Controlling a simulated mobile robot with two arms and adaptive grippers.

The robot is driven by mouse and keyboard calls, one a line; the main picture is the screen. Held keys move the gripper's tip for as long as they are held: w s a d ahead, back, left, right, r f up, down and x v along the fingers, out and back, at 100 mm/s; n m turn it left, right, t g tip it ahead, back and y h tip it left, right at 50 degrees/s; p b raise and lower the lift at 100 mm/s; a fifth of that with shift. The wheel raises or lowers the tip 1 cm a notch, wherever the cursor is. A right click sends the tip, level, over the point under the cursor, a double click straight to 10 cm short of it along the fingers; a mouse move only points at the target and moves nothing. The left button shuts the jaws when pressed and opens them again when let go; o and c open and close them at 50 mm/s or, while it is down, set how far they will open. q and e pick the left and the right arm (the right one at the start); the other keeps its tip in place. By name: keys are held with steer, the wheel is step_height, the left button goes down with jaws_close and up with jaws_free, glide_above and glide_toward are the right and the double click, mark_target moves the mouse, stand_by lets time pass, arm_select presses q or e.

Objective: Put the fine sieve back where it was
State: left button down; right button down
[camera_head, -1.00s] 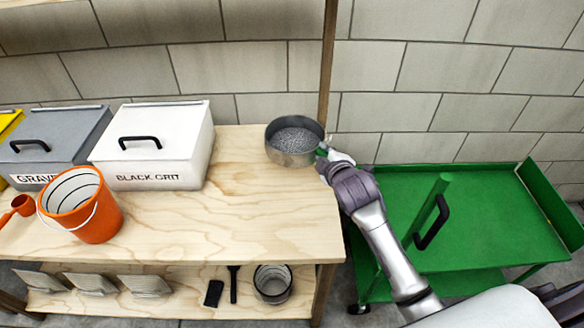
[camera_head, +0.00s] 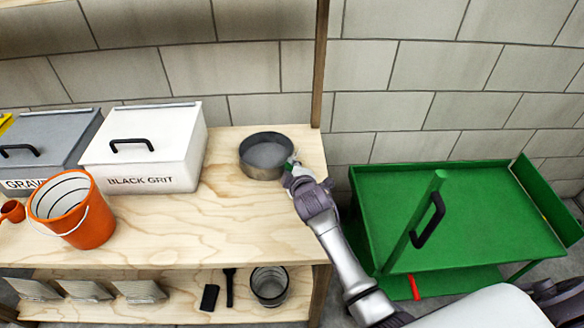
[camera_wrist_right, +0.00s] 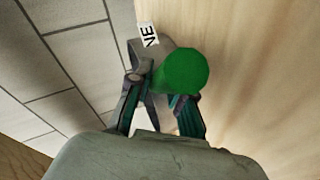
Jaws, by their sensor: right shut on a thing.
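The fine sieve (camera_head: 262,171) is a round grey metal pan with a mesh bottom. It is at the right end of the wooden bench top (camera_head: 215,228), and I cannot tell whether it touches the wood. My right gripper (camera_head: 292,172) is at its right side, shut on its green handle. In the right wrist view the round green handle end (camera_wrist_right: 181,72) shows between the fingers of the right gripper (camera_wrist_right: 160,100), with a white label ending in "NE" (camera_wrist_right: 148,36) beyond it. My left gripper is not in view.
A white BLACK GRIT bin (camera_head: 150,150), a grey gravel bin (camera_head: 45,145) and an orange bucket (camera_head: 85,225) stand left on the bench. A wooden post (camera_head: 320,65) rises behind the sieve. A green cart (camera_head: 480,215) stands right. The bench middle is clear.

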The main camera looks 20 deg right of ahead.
steer(key=c, duration=1.5)
jaws_free()
steer(key=shift+f, duration=0.15)
steer(key=o, duration=0.4)
steer(key=shift+o, duration=0.2)
steer(key=shift+r, duration=0.2)
steer(key=p+v, duration=0.1)
steer(key=v, duration=1.1)
steer(key=shift+f, duration=0.1)
